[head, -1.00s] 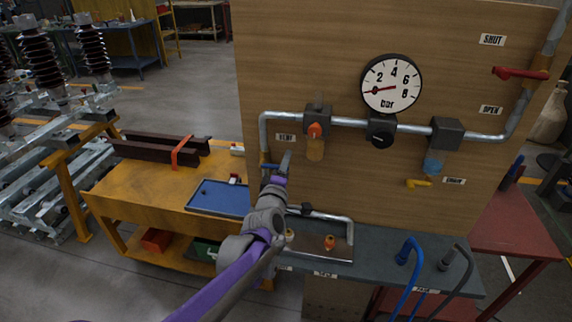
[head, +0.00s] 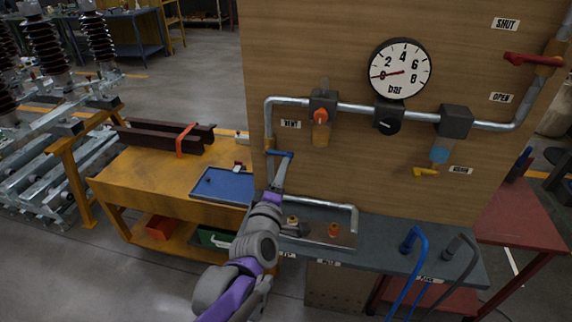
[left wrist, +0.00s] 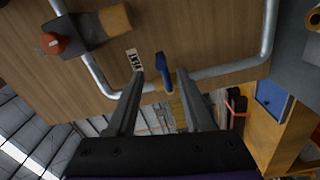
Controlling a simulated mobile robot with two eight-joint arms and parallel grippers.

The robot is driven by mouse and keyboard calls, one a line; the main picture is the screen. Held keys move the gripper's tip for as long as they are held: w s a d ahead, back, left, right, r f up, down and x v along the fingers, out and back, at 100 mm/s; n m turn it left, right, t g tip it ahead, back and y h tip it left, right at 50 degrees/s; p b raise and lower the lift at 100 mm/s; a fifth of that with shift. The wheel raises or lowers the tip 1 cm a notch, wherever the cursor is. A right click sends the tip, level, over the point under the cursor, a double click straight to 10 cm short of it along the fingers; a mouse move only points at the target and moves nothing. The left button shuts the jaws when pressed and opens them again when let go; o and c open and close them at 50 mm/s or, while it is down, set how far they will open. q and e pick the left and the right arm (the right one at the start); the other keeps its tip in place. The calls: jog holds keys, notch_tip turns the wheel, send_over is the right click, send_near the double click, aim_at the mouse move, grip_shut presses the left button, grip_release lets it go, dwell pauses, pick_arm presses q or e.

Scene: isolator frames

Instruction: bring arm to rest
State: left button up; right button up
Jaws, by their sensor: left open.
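My left arm reaches up from the bottom of the head view, and its gripper (head: 279,172) is at the left edge of the wooden panel, by the blue vent handle (head: 281,153). In the left wrist view the two fingers (left wrist: 160,76) are spread apart. The blue handle (left wrist: 163,65) shows between their tips, nearer the viewer's top edge of the gap. I cannot tell whether a finger touches it. Nothing is held. My right gripper is not in view.
The wooden panel (head: 300,60) carries pipes, a bar gauge (head: 400,69) with its needle near 0, an orange knob (head: 320,116) and a red lever (head: 533,59). Below are a grey bench (head: 390,238) with hoses and a yellow table (head: 130,175) with a blue tray (head: 222,186).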

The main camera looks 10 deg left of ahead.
pick_arm(q)
jog(key=shift+s, duration=0.4)
jog(key=s+a+f+m+g, duration=0.2)
jog(key=s+f+m+g, duration=0.2)
jog(key=s, duration=0.5)
jog(key=s+a+f+m+g+p, duration=0.1)
jog(key=s+f+m+g, duration=0.3)
jog(key=s, duration=0.5)
jog(key=s+a+f+m+g, duration=0.2)
jog(key=s+f+m+g, duration=0.2)
jog(key=s+f+m, duration=0.3)
notch_tip(320, 180, down, 2)
jog(key=shift+s+a+f+m+g+y, duration=0.2)
jog(key=shift+s+a+m+g+y, duration=0.15)
jog(key=shift+s, duration=0.85)
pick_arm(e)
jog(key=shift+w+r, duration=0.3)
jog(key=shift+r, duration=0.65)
pick_arm(q)
jog(key=shift+a, duration=0.15)
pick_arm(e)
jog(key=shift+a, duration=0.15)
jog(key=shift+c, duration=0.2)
